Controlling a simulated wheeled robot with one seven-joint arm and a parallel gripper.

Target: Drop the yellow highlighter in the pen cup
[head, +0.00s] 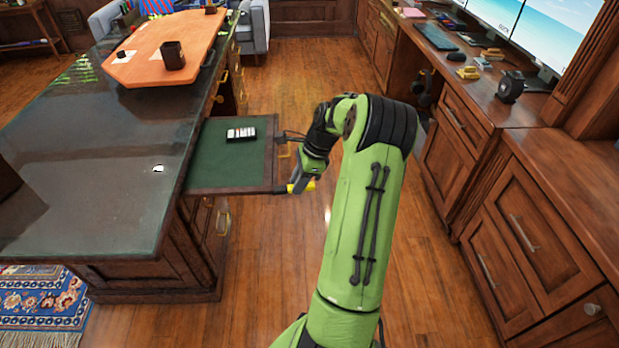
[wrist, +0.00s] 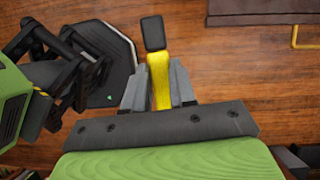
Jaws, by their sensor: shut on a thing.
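My gripper (head: 295,186) is shut on the yellow highlighter (head: 304,187), beside the front edge of the pulled-out drawer. In the wrist view the highlighter (wrist: 160,78) stands between the two grey fingers (wrist: 158,88), its dark cap pointing away from the palm, with wood floor behind it. A dark brown cup (head: 173,55), which looks like the pen cup, stands upright on the orange-brown board on the desk at the upper left. I cannot see inside the cup.
The open drawer (head: 210,170) has a green lining and holds a black-and-white device (head: 241,134). The glossy dark desk top (head: 80,170) is mostly clear. The board (head: 140,70) also bears small items. Wood cabinets (head: 500,230) line the right; floor (head: 280,80) lies open between.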

